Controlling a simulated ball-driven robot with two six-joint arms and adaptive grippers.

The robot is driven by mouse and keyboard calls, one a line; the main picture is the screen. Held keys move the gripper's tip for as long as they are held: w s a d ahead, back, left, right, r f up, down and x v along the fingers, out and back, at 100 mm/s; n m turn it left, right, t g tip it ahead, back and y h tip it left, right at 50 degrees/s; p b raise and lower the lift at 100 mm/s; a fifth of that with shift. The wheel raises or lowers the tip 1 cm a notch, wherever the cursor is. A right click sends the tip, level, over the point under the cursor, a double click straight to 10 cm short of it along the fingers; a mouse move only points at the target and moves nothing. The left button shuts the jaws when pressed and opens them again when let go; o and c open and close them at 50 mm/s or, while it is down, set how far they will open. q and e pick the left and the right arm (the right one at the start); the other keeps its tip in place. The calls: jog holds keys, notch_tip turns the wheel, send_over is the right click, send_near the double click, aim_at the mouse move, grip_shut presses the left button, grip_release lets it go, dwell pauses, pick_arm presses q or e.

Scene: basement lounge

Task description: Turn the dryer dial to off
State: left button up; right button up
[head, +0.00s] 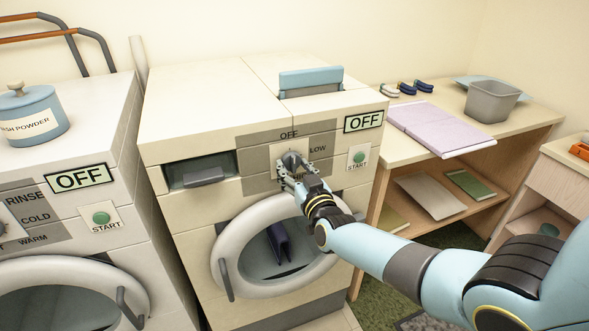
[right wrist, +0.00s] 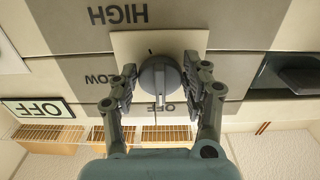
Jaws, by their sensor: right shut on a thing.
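The dryer (head: 210,115) is the cream machine in the middle of the head view. Its grey dial (head: 291,158) sits on a light plate, with OFF above it and LOW to its right. In the right wrist view the dial (right wrist: 158,76) appears upside down, with its ridge roughly upright and one end by OFF. The dryer's display (head: 363,121) reads OFF. My right gripper (head: 287,172) is shut on the dial, a finger on each side. My left gripper is not in view.
A START button (head: 359,158) is right of the dial. The round dryer door (head: 228,240) lies below, with a dark item inside. A washer (head: 125,155) with a powder jar (head: 32,115) stands left.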

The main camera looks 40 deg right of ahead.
jog(key=shift+f, duration=0.1)
jog(key=o, duration=1.1)
jog(key=v, duration=1.2)
